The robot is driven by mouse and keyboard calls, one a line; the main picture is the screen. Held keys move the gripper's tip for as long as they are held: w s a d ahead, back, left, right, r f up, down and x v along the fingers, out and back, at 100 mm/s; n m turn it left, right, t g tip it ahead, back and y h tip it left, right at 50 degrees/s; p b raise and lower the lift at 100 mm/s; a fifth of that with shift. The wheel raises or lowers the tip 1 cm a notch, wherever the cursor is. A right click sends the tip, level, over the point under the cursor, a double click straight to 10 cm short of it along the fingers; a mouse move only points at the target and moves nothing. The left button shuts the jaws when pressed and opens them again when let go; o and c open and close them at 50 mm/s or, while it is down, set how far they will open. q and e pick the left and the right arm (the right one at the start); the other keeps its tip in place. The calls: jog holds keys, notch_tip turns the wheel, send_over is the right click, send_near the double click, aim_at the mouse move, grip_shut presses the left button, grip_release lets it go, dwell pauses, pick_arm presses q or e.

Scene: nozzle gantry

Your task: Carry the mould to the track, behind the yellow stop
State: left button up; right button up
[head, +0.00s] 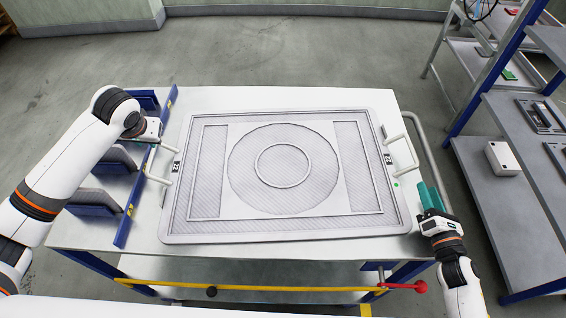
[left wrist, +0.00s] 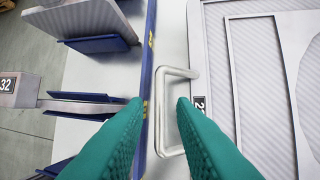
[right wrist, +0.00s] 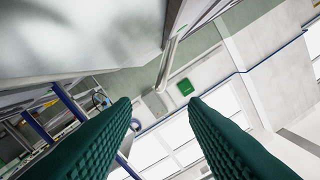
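The mould (head: 215,128) is a large grey framed plate with a ring pattern, lying flat on a pale table (head: 235,98). A light handle (head: 158,165) stands on its left side and another handle (head: 402,150) on its right. My left gripper is at the left handle; in the left wrist view its green fingers (left wrist: 160,103) are apart, with the handle's outer bar (left wrist: 160,120) showing between them. I cannot tell how deep the bar sits. My right gripper (head: 430,194) is open and empty, beside the mould's lower right corner, below the right handle.
A blue rack (head: 125,225) with upright grey plates stands along the table's left edge. A yellow bar (head: 270,288) with a red knob (head: 420,286) runs along the front. Grey shelves (head: 500,190) stand at the right. Open floor lies beyond the table.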

aim_at(152, 150)
pick_arm(q)
jog(key=x, duration=1.1)
pick_arm(e)
jog(key=w, duration=0.7)
jog(key=w+a, duration=0.1)
jog(key=w, duration=0.3)
pick_arm(q)
jog(key=c, duration=0.4)
pick_arm(e)
jog(key=c, duration=0.4)
pick_arm(q)
grip_shut()
pick_arm(e)
jog(key=shift+s, duration=0.1)
grip_shut()
